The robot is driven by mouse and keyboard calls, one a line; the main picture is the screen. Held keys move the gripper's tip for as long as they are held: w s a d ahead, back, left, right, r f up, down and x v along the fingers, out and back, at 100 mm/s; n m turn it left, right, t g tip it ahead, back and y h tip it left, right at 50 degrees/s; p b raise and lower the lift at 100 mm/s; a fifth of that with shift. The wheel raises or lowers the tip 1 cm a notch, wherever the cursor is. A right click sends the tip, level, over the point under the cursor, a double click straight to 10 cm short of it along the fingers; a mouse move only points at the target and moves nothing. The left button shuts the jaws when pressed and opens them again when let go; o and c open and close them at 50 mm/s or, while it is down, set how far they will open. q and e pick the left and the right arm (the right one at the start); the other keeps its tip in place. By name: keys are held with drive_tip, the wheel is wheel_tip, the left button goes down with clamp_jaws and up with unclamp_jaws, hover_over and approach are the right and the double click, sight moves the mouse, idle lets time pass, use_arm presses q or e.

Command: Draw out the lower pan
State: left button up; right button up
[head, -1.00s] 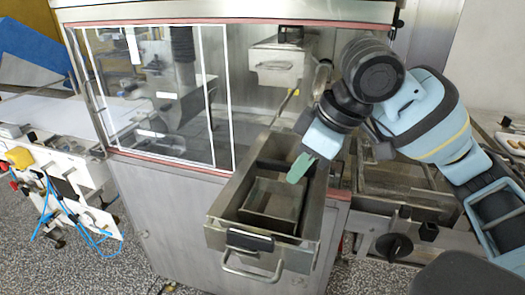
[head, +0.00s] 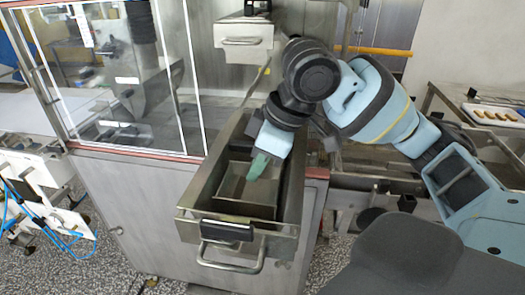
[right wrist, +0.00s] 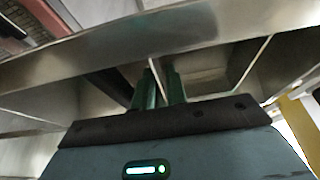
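The lower pan (head: 190,197) is a long steel pan sticking out of the machine's front, with a bar handle (head: 231,264) and a black grip (head: 227,231) at its near end. A smaller rectangular tray-like section (head: 248,208) shows inside it. My right gripper (head: 258,166) points down into the pan, its green fingertips at the back edge of that section, far from the front handle. In the right wrist view its two green fingers (right wrist: 160,88) stand close together with a thin metal edge between them; whether they grip it is unclear. My left gripper is out of view.
An upper steel box (head: 243,38) with its own handle hangs above and behind the pan. A glazed cabinet (head: 120,80) stands left. A tray of small brown pieces (head: 492,114) lies at right.

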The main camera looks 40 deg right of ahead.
drive_tip(key=shift+x, duration=1.15)
drive_tip(key=shift+a, duration=0.1)
drive_tip(key=shift+c, duration=0.3)
clamp_jaws()
